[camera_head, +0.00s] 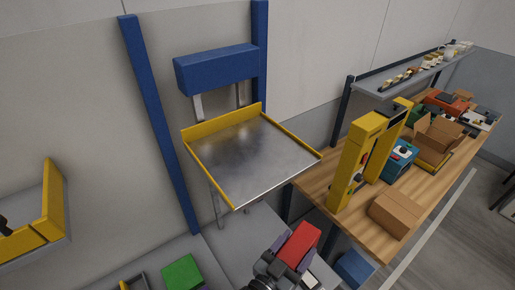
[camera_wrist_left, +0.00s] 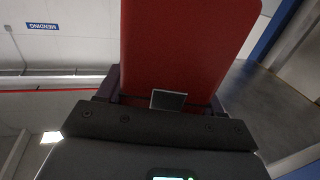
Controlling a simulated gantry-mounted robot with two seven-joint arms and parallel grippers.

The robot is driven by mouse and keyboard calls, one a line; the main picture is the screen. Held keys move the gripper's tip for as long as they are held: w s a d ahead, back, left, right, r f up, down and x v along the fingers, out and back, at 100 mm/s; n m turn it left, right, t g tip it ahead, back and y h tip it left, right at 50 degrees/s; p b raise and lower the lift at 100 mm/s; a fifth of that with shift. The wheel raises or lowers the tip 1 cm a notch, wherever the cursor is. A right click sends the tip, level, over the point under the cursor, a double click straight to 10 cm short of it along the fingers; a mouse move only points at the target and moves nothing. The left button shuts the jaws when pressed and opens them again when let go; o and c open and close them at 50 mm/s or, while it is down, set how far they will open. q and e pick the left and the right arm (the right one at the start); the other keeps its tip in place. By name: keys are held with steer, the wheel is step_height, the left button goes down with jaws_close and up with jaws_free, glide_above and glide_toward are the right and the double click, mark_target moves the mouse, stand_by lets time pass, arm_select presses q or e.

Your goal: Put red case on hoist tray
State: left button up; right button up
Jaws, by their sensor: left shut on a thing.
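The red case (camera_head: 301,242) is in my left gripper (camera_head: 291,258) at the bottom middle of the head view. The gripper is shut on it. In the left wrist view the red case (camera_wrist_left: 183,45) stands out from between the jaws and fills the upper middle. The hoist tray (camera_head: 250,160) is a bare metal plate with yellow edges, hung on blue uprights. It is empty and lies above the case in the head view, with a gap between them. My right gripper does not show.
A green block (camera_head: 182,272) lies on the grey surface at bottom left. A wooden bench (camera_head: 345,229) on the right holds yellow posts (camera_head: 355,160), a cardboard box (camera_head: 396,213) and a teal case (camera_head: 399,160). A blue beam (camera_head: 216,69) spans behind the tray.

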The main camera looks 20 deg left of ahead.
arm_select(q)
steer(key=w+a+r+m+g+h+p, duration=0.15)
steer(key=a+r+p, duration=0.45)
steer(key=r, duration=0.8)
steer(key=w+a+r+m+g+h+p, duration=0.1)
steer(key=w+a+r+m+h+p, duration=0.15)
steer(key=a+r+p, duration=0.7)
steer(key=shift+n, duration=0.5)
steer(key=w+a+f+b, duration=0.1)
steer(key=w+f+b, duration=0.1)
steer(key=b, duration=0.4)
steer(key=w+a+f+b, duration=0.2)
steer(key=w+b, duration=0.2)
steer(key=b, duration=0.2)
steer(key=w+a+f+b, duration=0.2)
steer(key=w+b, duration=0.1)
steer(key=b, duration=0.3)
steer(key=shift+f, duration=0.35)
steer(key=shift+r, duration=0.1)
